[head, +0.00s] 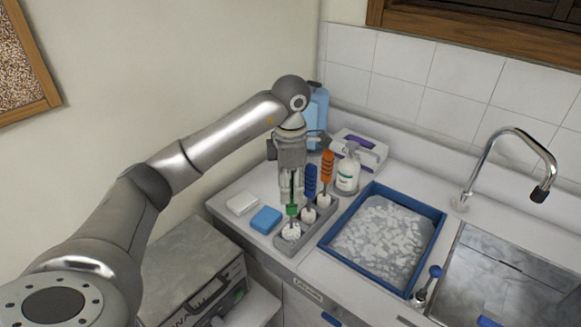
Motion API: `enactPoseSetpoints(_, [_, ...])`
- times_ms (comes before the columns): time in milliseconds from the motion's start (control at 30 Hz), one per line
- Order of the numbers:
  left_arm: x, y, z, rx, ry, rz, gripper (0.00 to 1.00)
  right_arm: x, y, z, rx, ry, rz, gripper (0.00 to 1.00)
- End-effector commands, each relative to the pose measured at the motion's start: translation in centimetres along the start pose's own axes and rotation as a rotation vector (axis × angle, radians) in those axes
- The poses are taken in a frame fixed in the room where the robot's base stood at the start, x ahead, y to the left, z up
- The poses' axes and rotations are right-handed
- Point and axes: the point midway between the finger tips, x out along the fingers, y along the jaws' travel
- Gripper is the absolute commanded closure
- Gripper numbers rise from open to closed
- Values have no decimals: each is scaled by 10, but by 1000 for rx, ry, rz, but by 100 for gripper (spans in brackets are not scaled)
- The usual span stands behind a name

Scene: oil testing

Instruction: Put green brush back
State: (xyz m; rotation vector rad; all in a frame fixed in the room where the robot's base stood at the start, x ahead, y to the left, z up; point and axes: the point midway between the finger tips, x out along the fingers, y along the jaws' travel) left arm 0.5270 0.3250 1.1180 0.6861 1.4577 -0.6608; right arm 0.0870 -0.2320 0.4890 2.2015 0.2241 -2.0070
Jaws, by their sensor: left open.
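The green brush (291,211) stands upright in the near left place of a grey holder (283,243), its white bristle head down. My left gripper (291,196) points down right at the green brush's handle, with its fingers open around or just in front of it; I cannot tell which. The gripper hides the upper part of the handle. A blue brush (310,181) and an orange brush (327,167) stand in the same holder, behind and to the right. My right gripper is not in view.
A blue-rimmed tray (412,283) with pale chips lies right of the holder.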

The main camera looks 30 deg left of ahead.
Motion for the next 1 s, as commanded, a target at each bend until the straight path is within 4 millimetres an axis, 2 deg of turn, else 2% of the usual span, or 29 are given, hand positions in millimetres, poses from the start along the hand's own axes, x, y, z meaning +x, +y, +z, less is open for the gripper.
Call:
enactPoseSetpoints(33, [-8,1,1,1,-4,4,59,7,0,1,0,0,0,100])
enactPoseSetpoints(200, [-36,1,0,-1,-3,4,59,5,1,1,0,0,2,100])
enactPoseSetpoints(500, [-69,0,0,0,0,2,59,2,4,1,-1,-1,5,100])
enactPoseSetpoints(700, [-79,0,0,0,0,0,59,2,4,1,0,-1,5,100])
enactPoseSetpoints(1000, [-80,0,0,0,0,-1,59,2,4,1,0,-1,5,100])
